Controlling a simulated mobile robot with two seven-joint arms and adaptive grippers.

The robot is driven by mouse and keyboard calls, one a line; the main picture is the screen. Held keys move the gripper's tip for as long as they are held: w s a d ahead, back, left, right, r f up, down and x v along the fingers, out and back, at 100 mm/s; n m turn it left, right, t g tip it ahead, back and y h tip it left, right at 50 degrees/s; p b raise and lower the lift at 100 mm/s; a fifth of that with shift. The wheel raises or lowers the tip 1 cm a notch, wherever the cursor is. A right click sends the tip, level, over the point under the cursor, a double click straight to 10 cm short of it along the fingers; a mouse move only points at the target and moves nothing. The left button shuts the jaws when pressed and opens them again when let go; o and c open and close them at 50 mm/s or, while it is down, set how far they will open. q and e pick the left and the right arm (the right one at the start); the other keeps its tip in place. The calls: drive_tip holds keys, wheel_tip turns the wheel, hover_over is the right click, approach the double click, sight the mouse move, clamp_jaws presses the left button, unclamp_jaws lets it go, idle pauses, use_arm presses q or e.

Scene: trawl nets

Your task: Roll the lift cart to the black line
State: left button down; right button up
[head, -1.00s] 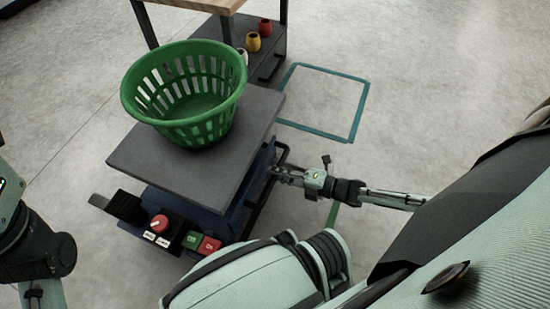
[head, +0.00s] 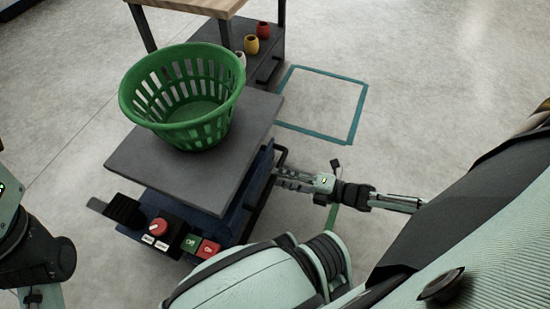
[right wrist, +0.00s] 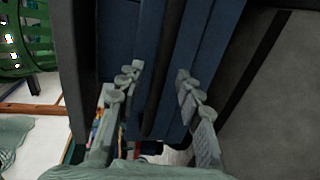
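The lift cart has a dark grey platform (head: 145,165) over a blue frame, with a black side handle (head: 281,157) along its right edge. A green slatted basket (head: 190,140) stands upright on the platform. My right gripper (head: 279,180) is at the cart's right side by this handle. In the right wrist view its two fingers (right wrist: 157,85) are apart, with a dark bar (right wrist: 163,60) between them and the blue frame behind. I cannot tell whether either finger touches the bar. My left arm shows at the left edge, but its gripper is out of view. No black floor line is clearly visible.
A control panel with a red knob (head: 158,227) and green and red buttons is at the cart's near end. A wood-topped table (head: 205,5) with small pots (head: 251,44) on its lower shelf stands behind. A teal square (head: 345,138) marks open floor at right.

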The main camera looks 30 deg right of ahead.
drive_tip(key=v, duration=0.9)
drive_tip(key=shift+d, duration=0.1)
